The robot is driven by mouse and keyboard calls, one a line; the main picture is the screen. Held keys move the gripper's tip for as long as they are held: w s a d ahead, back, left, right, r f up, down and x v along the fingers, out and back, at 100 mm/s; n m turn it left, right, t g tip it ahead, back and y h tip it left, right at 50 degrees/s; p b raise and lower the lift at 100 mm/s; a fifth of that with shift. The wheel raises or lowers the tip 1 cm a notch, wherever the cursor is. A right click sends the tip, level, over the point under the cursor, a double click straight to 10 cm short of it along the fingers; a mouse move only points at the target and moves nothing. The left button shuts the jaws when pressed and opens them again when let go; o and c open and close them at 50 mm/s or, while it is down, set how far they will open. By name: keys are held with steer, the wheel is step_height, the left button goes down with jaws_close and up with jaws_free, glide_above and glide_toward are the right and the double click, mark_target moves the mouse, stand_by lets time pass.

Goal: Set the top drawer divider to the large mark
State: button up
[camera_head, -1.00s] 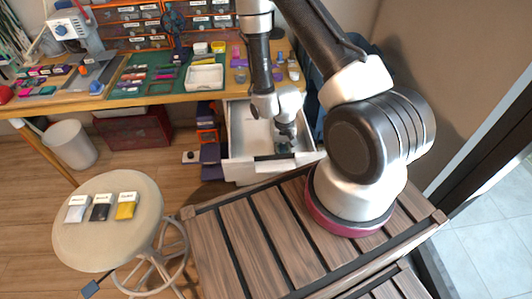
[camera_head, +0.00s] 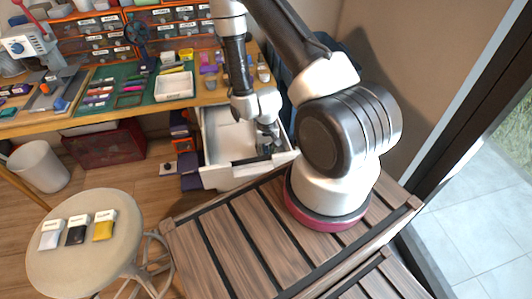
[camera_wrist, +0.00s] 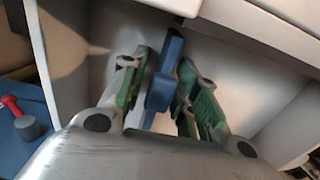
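The top drawer (camera_head: 215,178) is pulled out below the workbench, white and open at the top. My gripper (camera_head: 268,148) reaches down into its right part, near the front wall. In the wrist view my gripper (camera_wrist: 160,95) has two green-padded fingers with a blue upright piece (camera_wrist: 164,75) between them, which looks like the divider's tab. The fingers stand apart, with narrow gaps seeming to show on both sides of the blue piece. The white drawer wall (camera_wrist: 275,45) is beyond. I cannot make out the large mark or any other mark.
The workbench (camera_head: 130,108) holds a green mat, a white tray (camera_head: 174,87) and labelled drawer units behind. A round stool (camera_head: 85,255) with three labelled packets stands at lower left. A white bin (camera_head: 38,167) stands on the floor. The slatted wooden surface (camera_head: 235,245) is bare in front.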

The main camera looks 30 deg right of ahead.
step_height(320, 180, up, 12)
stand_by(0.5)
stand_by(0.3)
steer(key=s+r+g, duration=0.1)
steer(key=s, duration=0.1)
steer(key=s+n+g, duration=0.1)
steer(key=s, duration=0.1)
steer(key=s+r+g, duration=0.1)
steer(key=s, duration=0.1)
steer(key=shift+s+r+n, duration=0.25)
steer(key=shift+r+n, duration=0.05)
steer(key=s+r+n+t, duration=0.1)
steer(key=s+r+t, duration=0.2)
steer(key=r, duration=1.4)
steer(key=s+r+n+t, duration=0.1)
steer(key=s+r+t, duration=0.3)
steer(key=r, duration=1.4)
steer(key=shift+s+d, duration=0.3)
steer(key=shift+s, duration=0.2)
